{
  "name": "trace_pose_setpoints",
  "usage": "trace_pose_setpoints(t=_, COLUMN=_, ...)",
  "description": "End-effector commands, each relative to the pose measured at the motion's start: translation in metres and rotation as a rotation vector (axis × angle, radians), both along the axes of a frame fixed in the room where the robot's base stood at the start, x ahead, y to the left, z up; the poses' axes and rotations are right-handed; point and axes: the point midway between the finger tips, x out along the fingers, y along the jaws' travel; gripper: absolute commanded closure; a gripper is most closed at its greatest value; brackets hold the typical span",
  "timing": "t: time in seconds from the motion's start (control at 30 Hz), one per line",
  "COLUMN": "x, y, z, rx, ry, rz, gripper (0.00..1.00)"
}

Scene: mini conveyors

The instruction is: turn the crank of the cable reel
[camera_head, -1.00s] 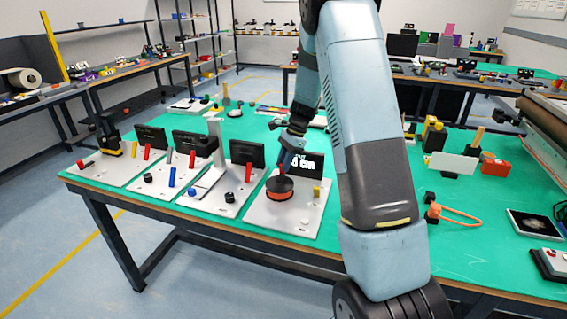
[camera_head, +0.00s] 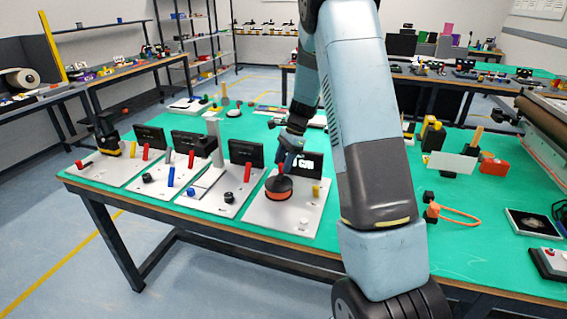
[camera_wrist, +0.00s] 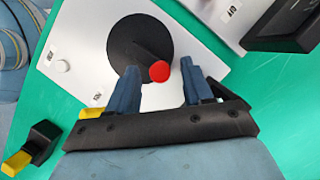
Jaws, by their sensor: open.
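The cable reel (camera_head: 279,188) has a black top disc and an orange side and stands on a white panel (camera_head: 300,222). In the wrist view the black disc (camera_wrist: 133,45) lies ahead of my gripper (camera_wrist: 159,69). The crank's round red knob (camera_wrist: 160,72) shows near the disc's edge, between my two blue fingers. The fingers are apart and open, one on each side of the knob; I cannot tell whether either touches it. In the head view my gripper (camera_head: 284,164) is just above the reel, and the knob is hard to make out there.
A black display (camera_head: 317,167) stands behind the reel, partly covered by my gripper. Left of it are several similar panels with levers, knobs and displays. An orange looped item (camera_head: 455,214) lies to the right. A black block with a yellow tip (camera_wrist: 31,148) is at lower left in the wrist view.

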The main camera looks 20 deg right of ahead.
Motion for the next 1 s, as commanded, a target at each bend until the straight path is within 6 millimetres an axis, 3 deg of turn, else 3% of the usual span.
trace_pose_setpoints(t=0.6, x=0.009, y=-0.041, z=0.098, rx=-0.001, ry=-0.002, rz=-0.002, gripper=0.49)
trace_pose_setpoints(t=0.8, x=0.010, y=-0.048, z=0.118, rx=0.000, ry=0.000, rz=0.000, gripper=0.49)
trace_pose_setpoints(t=1.0, x=0.011, y=-0.051, z=0.123, rx=0.000, ry=0.000, rz=0.000, gripper=0.49)
